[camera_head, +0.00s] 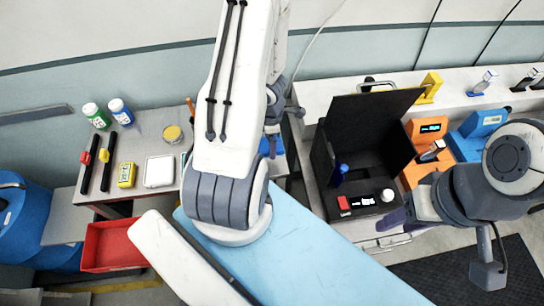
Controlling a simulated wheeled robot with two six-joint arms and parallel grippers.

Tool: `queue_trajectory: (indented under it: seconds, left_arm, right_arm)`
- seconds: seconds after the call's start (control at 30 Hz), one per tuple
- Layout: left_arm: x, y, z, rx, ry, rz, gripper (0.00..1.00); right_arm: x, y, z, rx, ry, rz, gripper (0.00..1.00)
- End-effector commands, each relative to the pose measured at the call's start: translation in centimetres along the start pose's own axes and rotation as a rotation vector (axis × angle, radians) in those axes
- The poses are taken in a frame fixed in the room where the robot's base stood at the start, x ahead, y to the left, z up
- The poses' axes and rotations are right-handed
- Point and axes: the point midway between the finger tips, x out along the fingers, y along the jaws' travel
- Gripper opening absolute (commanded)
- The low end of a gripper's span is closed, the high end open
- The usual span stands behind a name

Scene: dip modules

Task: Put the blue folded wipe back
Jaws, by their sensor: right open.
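No blue folded wipe can be made out for certain. A small blue patch (271,147) shows on the surface just right of my left arm's big white link, partly hidden by it; I cannot tell what it is. Dark grey parts at the end of my left arm (279,108) show behind that link, above the blue patch; the fingers are not clear. My right gripper (408,208) comes in from the right with dark purple fingers, open, near the front right corner of the open black box (330,200). I see nothing held in it.
A small blue object (342,169) stands inside the box. Orange (428,128) and blue (488,122) devices stand right of it. The left table holds bottles (97,116), a white tray (159,171) and a yellow device (127,175). A red bin (108,246) is below.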

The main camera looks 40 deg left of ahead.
Motion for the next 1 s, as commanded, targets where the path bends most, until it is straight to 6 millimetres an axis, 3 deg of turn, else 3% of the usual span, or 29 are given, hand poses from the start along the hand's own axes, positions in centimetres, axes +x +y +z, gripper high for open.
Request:
queue_trajectory:
  seconds: [0.03,0.1,0.37,0.6,0.97,1.0]
  left_arm:
    - [1.9,0.0,0.1,0.003,0.0,0.0,0.39]
    - [3.0,0.0,0.1,0.003,0.0,0.0,0.39]
    - [4.5,0.1,0.0,0.0,0.0,0.0,0.39]
    - [7.5,0.2,-0.1,-0.002,0.0,0.0,0.39]
    - [7.5,0.2,-0.2,-0.003,0.0,0.0,0.39]
    - [7.6,0.2,-0.2,-0.003,0.0,0.0,0.87]
  right_arm:
    - [1.9,0.1,0.1,-0.001,0.0,0.0,0.47]
    - [3.0,0.2,0.2,-0.002,-0.001,0.0,0.47]
    - [4.5,0.3,0.2,-0.003,-0.001,0.0,0.47]
    - [7.4,0.5,0.4,0.0,-0.001,0.0,0.47]
    - [7.5,0.5,0.4,0.002,0.0,0.0,0.47]
    - [7.5,0.5,0.4,0.002,-0.001,0.0,0.47]
